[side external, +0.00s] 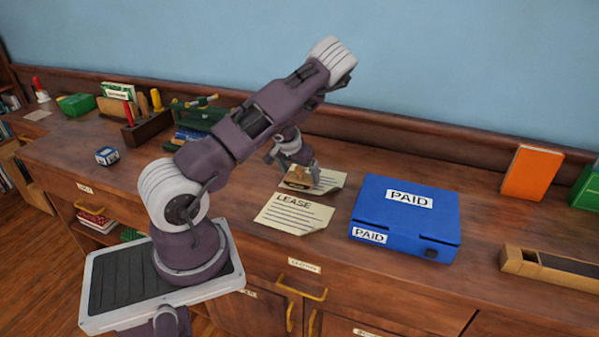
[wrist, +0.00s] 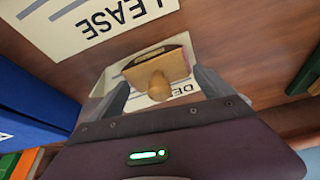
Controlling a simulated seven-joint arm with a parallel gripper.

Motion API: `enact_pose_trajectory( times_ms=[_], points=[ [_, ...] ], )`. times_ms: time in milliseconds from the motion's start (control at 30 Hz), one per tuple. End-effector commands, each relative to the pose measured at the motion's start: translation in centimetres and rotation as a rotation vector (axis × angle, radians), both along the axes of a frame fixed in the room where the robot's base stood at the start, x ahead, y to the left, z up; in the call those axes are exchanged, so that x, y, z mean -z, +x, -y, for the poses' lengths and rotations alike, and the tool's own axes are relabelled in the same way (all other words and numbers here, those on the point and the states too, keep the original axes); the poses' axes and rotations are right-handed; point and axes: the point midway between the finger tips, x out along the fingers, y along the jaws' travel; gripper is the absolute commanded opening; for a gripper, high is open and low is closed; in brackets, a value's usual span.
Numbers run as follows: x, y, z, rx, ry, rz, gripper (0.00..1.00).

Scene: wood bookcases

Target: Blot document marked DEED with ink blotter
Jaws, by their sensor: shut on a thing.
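My gripper (side external: 303,168) is shut on the wooden ink blotter (side external: 298,178). In the wrist view the blotter (wrist: 160,67) shows its round knob between the two fingers (wrist: 160,92). It sits over the DEED document (wrist: 184,90), a cream sheet whose lettering is partly covered by the blotter and gripper. The DEED sheet (side external: 331,180) lies flat on the desk in the side view, behind the LEASE sheet. The blotter appears at or just above the paper; I cannot tell whether it touches.
The LEASE document (side external: 293,214) lies in front of the DEED sheet; it also shows in the wrist view (wrist: 90,22). A blue PAID box (side external: 405,218) stands to the right. A wooden tray (side external: 550,268) and orange book (side external: 532,172) are farther right. A small blue box (side external: 107,156) is at left.

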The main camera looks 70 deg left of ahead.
Motion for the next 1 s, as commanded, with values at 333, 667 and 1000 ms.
enact_pose_trajectory(
  times_ms=[333, 667, 1000],
  points=[
    [-2.9, 0.1, -0.1, 0.000, 0.003, 0.004, 0.44],
    [-5.5, 0.1, -0.1, -0.001, 0.004, 0.006, 0.44],
    [-6.9, 0.1, -0.1, -0.002, 0.003, 0.004, 0.44]
  ],
)
